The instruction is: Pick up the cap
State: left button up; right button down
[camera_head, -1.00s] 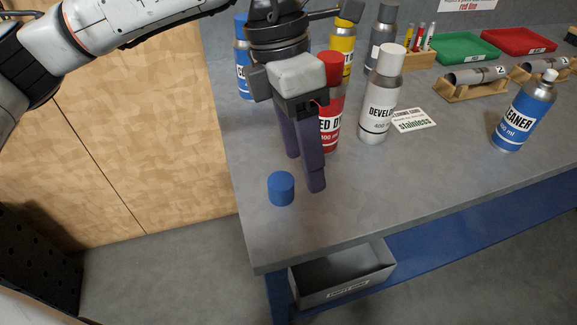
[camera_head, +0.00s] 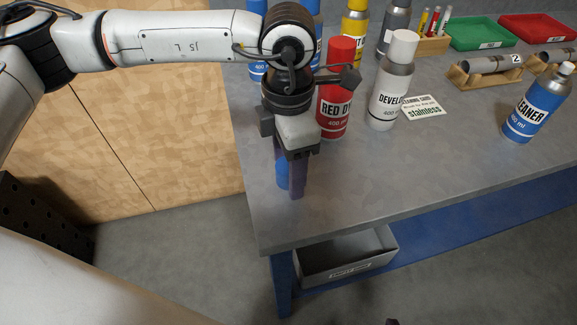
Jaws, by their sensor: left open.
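The blue cap (camera_head: 283,178) stands on the grey bench near its front left corner. It is partly hidden behind a purple finger of my left gripper (camera_head: 291,188). My left gripper points down over the cap, with its fingers open and low at the bench. One finger is in front of the cap and the other is mostly hidden; I cannot tell whether they touch it. A small dark purple tip (camera_head: 392,322) at the bottom edge looks like part of my right gripper.
The red dye can (camera_head: 336,100) stands just behind my left gripper, with the white-capped developer can (camera_head: 391,85) to its right. A blue cleaner can (camera_head: 538,108) stands farther right. The bench front between is clear. A grey bin (camera_head: 345,262) sits below.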

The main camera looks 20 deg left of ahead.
pick_arm(q)
jog(key=shift+f, duration=0.1)
jog(key=shift+c, duration=0.4)
jog(key=c, duration=1.1)
jog(key=shift+o, duration=0.2)
